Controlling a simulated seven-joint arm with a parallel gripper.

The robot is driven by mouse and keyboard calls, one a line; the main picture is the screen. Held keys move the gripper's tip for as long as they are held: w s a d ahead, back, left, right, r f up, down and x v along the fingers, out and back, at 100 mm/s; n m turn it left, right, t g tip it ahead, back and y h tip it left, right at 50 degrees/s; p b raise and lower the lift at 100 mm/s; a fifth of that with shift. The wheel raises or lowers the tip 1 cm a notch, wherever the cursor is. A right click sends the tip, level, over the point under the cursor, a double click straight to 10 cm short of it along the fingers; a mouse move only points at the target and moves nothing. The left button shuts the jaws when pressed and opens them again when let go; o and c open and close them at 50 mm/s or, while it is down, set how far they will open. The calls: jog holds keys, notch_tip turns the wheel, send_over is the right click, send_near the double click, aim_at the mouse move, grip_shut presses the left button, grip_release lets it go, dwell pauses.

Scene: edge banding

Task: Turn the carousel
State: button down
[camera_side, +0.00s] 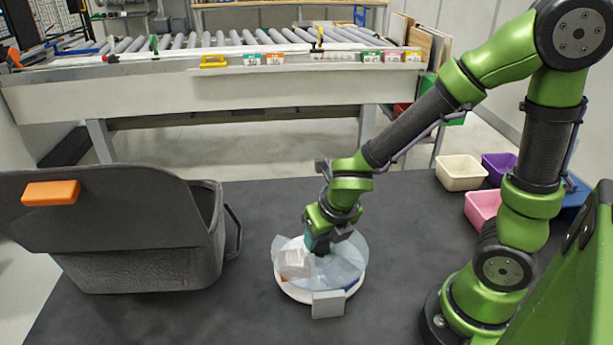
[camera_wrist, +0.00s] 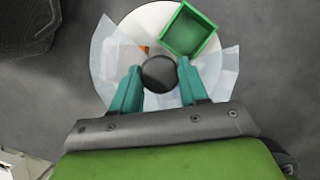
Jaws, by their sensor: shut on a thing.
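The carousel (camera_side: 297,294) is a round white turntable on the dark mat, below my gripper (camera_side: 318,243). In the wrist view its white disc (camera_wrist: 148,20) carries a green square open box (camera_wrist: 190,30) at the upper right and pale translucent sheets (camera_wrist: 222,75) at both sides. A round black knob (camera_wrist: 159,73) stands at its middle. My gripper (camera_wrist: 158,84) has its teal fingers on either side of the knob and is shut on it. In the side view the sheets and my gripper hide the knob.
A grey bin (camera_side: 150,245) with an orange tab stands to the left. Cream (camera_side: 461,172), purple (camera_side: 497,166) and pink (camera_side: 482,208) trays lie at the right, near my arm. A small grey plate (camera_side: 328,304) stands at the carousel's front edge. The mat between bin and carousel is clear.

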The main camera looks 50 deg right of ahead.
jog(key=shift+n+t+y, duration=0.3)
jog(key=shift+n+y, duration=0.4)
jog(key=shift+n, duration=1.6)
jog(key=c, duration=0.6)
grip_release()
jog(key=shift+d+r, duration=0.1)
jog(key=v, duration=1.6)
jog(key=shift+s+d+r, duration=0.1)
jog(key=shift+d+r, duration=0.15)
jog(key=shift+r, duration=0.1)
